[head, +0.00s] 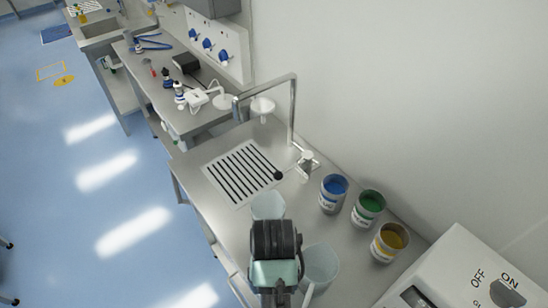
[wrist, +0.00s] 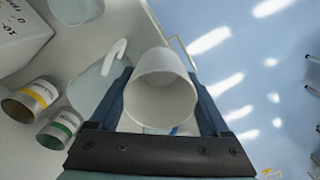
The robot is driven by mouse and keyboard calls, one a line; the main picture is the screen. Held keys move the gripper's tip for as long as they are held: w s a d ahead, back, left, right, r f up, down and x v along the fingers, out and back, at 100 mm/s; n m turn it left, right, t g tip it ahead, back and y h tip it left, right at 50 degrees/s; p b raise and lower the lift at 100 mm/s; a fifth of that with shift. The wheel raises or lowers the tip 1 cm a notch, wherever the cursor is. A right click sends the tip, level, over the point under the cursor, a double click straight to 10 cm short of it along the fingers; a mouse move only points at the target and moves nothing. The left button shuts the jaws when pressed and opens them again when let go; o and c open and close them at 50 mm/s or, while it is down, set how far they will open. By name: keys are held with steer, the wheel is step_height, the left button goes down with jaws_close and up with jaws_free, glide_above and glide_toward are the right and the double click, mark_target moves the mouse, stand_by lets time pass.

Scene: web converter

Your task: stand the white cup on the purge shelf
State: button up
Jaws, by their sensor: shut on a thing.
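The white cup (wrist: 165,95) sits between my gripper's two fingers in the wrist view. My gripper (wrist: 163,80) is shut on it. In the head view the cup (head: 268,205) shows pale just beyond my gripper (head: 272,218), over the steel bench, and the gripper's body hides its near side. Its height above the bench is hard to tell. A slotted plate (head: 242,172) lies in the bench beyond the cup, under a bent metal pipe (head: 293,110). I cannot tell for sure which surface is the purge shelf.
A pale handled jug (head: 320,264) stands right of my gripper. Blue (head: 333,194), green (head: 368,208) and yellow (head: 389,242) paint cans stand along the wall side. A white machine (head: 455,262) is at lower right. A farther bench (head: 205,118) holds tools. The slotted plate is mostly clear.

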step_height(320, 180, down, 9)
steer(key=b, duration=0.7)
steer(key=shift+s+b, duration=0.1)
steer(key=shift+b, duration=0.25)
steer(key=shift+r, duration=0.1)
steer(key=shift+r, duration=0.15)
